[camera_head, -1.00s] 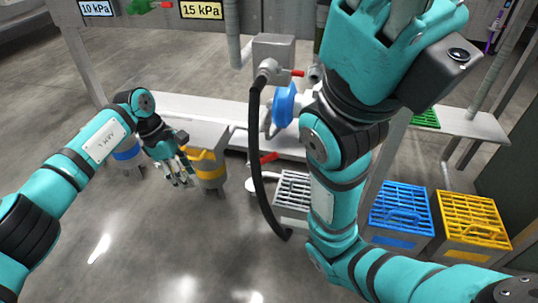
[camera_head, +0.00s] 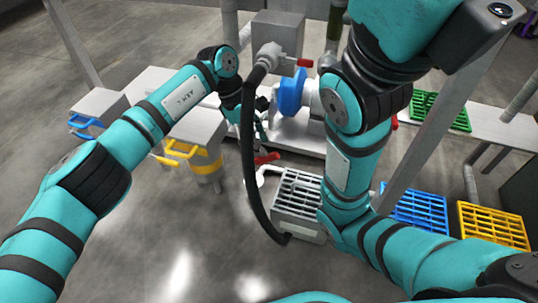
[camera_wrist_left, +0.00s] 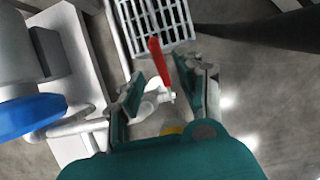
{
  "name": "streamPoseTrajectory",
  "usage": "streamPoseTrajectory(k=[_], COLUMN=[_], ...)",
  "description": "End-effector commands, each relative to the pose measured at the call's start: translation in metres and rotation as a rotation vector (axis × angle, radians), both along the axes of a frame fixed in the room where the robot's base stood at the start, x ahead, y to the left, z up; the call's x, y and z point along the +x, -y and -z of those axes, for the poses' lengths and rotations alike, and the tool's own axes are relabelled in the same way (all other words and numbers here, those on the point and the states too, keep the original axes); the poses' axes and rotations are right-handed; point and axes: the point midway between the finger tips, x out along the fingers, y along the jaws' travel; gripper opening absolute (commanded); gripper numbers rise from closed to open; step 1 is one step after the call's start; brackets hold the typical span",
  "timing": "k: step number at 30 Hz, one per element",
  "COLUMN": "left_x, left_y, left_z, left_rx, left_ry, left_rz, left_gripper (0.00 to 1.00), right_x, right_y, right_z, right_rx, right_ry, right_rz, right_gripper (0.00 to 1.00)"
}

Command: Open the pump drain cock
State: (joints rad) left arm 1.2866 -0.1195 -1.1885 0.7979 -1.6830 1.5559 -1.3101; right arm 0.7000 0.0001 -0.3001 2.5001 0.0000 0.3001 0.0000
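The pump drain cock has a red lever (camera_head: 266,158) low in front of the blue-faced pump (camera_head: 291,92). In the left wrist view the red lever (camera_wrist_left: 160,62) stands up from a pale valve body (camera_wrist_left: 152,103). My left gripper (camera_head: 262,135) is just above and beside the cock, close to the black hose. In the left wrist view its two fingers (camera_wrist_left: 160,82) are apart, with the lever between or just beyond them; I cannot tell if they touch it. My right arm crosses the right side of the head view, but its gripper is out of frame.
A black hose (camera_head: 247,150) hangs from a pipe fitting with another red lever (camera_head: 304,62). A grey slotted crate (camera_head: 298,222) sits on the floor below. Blue (camera_head: 417,208) and yellow (camera_head: 494,225) crates stand at right. A yellow-banded canister (camera_head: 206,160) stands left.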

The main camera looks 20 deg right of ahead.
Motion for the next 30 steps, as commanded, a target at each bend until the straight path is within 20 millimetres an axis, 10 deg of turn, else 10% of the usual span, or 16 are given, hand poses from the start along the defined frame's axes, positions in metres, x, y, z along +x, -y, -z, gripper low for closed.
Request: streamPoseTrajectory(k=[9,19,30], left_x=[-0.011,-0.013,-0.012], left_y=[0.016,0.019,0.019], left_z=[0.051,0.054,0.054], left_rx=[-0.002,-0.001,-0.001], left_ry=[0.001,0.000,0.001], left_rz=[0.001,0.000,0.000], left_gripper=[0.37,0.37,0.00], right_x=[0.000,0.000,0.000], right_y=[0.000,0.000,0.000], right_z=[0.039,0.041,0.041], right_rx=[0.000,-0.001,-0.001], right_ry=[0.000,0.001,0.001], right_rz=[0.000,0.000,0.000], right_gripper=[0.44,0.44,0.44])
